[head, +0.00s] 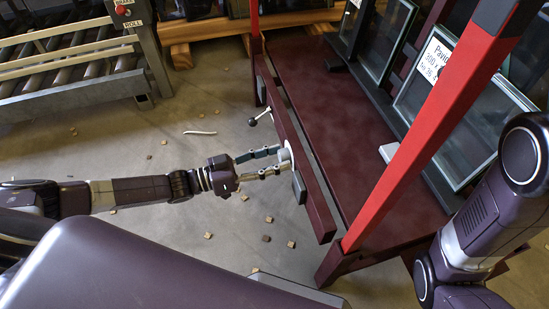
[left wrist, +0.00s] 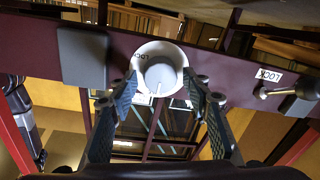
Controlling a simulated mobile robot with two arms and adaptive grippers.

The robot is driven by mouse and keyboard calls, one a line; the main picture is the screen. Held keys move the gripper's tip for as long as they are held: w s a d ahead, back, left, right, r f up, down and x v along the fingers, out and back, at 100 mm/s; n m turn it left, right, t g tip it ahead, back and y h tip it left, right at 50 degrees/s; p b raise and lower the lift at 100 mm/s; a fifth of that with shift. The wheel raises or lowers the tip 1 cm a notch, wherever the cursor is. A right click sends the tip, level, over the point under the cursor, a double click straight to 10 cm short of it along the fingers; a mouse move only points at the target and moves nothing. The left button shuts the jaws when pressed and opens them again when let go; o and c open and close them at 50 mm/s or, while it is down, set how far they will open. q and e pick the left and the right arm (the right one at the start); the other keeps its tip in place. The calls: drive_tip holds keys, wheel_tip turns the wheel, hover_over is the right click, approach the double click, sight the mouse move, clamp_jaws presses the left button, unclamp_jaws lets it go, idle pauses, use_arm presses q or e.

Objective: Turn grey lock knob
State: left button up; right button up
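The grey lock knob (left wrist: 160,75) is round and sits on a white dial (left wrist: 141,62) marked LOCK, on the dark red beam of the frame. In the head view the knob (head: 285,155) shows small at the beam's outer side, partly behind my fingers. My left gripper (head: 271,161) reaches it from the left with its fingers apart. In the left wrist view the fingers of my left gripper (left wrist: 160,88) stand either side of the knob, near the dial's edges; a gap shows between them and the knob. My right gripper is out of both views; only its arm shows.
A lever with a black ball (head: 254,122) sits farther along the beam, by a LOCK label (left wrist: 268,75). A dark block (left wrist: 82,57) is on the knob's other side. A red post (head: 440,120) and glass panes (head: 385,40) stand right. Small chips litter the floor.

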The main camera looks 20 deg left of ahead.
use_arm(q)
drive_tip(key=c, duration=0.9)
drive_tip(key=shift+c, duration=0.2)
